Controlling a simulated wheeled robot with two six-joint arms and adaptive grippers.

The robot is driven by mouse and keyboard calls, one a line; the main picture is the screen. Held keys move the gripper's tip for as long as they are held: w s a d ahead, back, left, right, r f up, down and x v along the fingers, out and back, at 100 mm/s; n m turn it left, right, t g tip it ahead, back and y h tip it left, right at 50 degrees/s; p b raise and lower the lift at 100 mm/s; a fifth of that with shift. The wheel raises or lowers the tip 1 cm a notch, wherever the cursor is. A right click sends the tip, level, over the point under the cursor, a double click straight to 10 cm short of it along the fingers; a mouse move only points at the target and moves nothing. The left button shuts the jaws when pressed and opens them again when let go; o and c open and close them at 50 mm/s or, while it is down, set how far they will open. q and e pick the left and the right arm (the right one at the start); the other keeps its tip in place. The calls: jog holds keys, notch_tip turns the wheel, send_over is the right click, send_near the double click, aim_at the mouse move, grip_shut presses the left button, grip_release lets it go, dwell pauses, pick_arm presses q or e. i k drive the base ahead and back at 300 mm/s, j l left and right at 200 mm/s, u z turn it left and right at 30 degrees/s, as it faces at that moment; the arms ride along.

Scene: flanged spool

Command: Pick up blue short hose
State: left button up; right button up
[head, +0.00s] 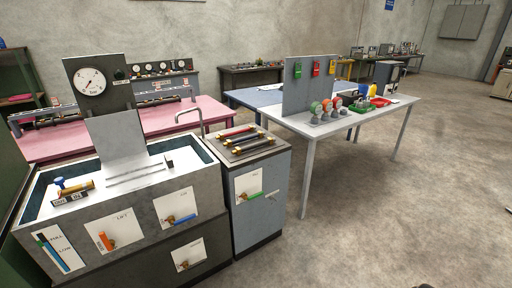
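Several short hoses with brass ends lie side by side on top of the grey cabinet (262,200) in the middle. A red hose (236,131) lies at the back of the row. A dark hose (251,145) lies at the front, with other dark ones between. The hoses are too small and dark for me to tell which one is blue. Neither of my grippers shows in the head view.
A grey sink unit (176,211) with valve panels stands left of the cabinet. A pink table (205,108) is behind. Bare floor (410,210) lies in front at right.

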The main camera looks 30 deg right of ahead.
aim_at(260, 133)
jog(key=i+l, duration=0.15)
jog(key=l, duration=0.25)
jog(key=i+l+u, duration=0.1)
jog(key=l, duration=0.35)
jog(key=i+l+u, duration=0.1)
jog(key=l, duration=0.3)
jog(key=i, duration=0.05)
